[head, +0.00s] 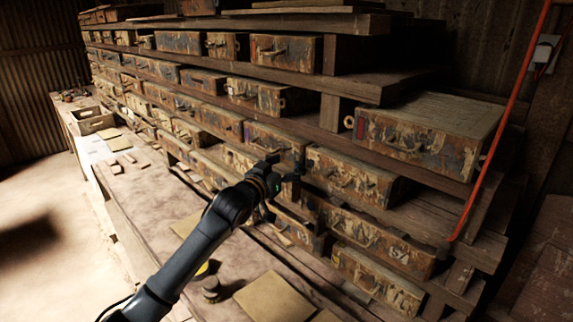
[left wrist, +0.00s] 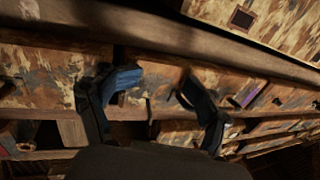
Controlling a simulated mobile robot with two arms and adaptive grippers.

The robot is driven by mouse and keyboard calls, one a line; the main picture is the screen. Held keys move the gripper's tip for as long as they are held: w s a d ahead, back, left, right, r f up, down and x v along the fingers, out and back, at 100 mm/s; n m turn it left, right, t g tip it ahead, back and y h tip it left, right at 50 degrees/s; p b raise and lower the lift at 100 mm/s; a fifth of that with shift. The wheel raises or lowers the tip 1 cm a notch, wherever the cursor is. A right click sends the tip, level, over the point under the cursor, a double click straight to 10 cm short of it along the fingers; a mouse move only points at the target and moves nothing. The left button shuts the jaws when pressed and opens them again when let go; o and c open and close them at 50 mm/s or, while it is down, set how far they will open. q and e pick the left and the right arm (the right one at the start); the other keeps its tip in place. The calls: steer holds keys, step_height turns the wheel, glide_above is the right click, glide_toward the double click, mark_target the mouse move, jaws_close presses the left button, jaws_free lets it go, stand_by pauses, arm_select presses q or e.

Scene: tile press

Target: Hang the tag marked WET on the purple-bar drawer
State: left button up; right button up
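My left gripper (head: 287,178) is in front of the middle of the drawer stack. In the left wrist view, its two dark fingers (left wrist: 160,90) stand apart with a weathered drawer front (left wrist: 155,73) beyond them. I make out no tag between them. A purple bar (left wrist: 247,93) shows on a drawer front just right of the fingers in the left wrist view. I cannot make out a tag marked WET in either view. My right gripper is not in view.
Rows of worn drawers with handles fill the wooden rack (head: 400,92). A large drawer (head: 425,130) sticks out at the right, near a slanting red pipe (head: 500,125). The bench (head: 150,210) holds flat tiles (head: 275,298) and a wooden crate (head: 93,122) at its far end.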

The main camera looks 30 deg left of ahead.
arm_select(q)
steer(key=shift+s, duration=0.15)
steer(key=s, duration=0.8)
steer(key=s+d+f+g, duration=0.3)
steer(key=s+f, duration=0.3)
steer(key=f, duration=0.4)
steer(key=s+d+f+g, duration=0.35)
steer(key=s+f, duration=0.25)
steer(key=f, duration=0.4)
steer(key=s+d+f+g, duration=0.2)
steer(key=s+f+g, duration=0.15)
steer(key=s, duration=0.45)
steer(key=s+d+f+m+g+y, duration=0.15)
steer(key=s+f, duration=0.25)
steer(key=s, duration=0.4)
steer(key=s+d+f+g+h, duration=0.1)
steer(key=s+d+f+g, duration=0.25)
steer(key=s, duration=0.45)
step_height(320, 180, down, 31)
steer(key=s+a+b, duration=0.1)
steer(key=s+b, duration=0.1)
steer(key=b, duration=0.3)
steer(key=s+a+f+g+b, duration=0.2)
steer(key=s+a+f+b, duration=0.1)
steer(key=s+f, duration=1.3)
step_height(320, 180, down, 4)
steer(key=shift+s+r+y, duration=0.15)
steer(key=shift+s+y, duration=0.05)
steer(key=shift+y, duration=0.15)
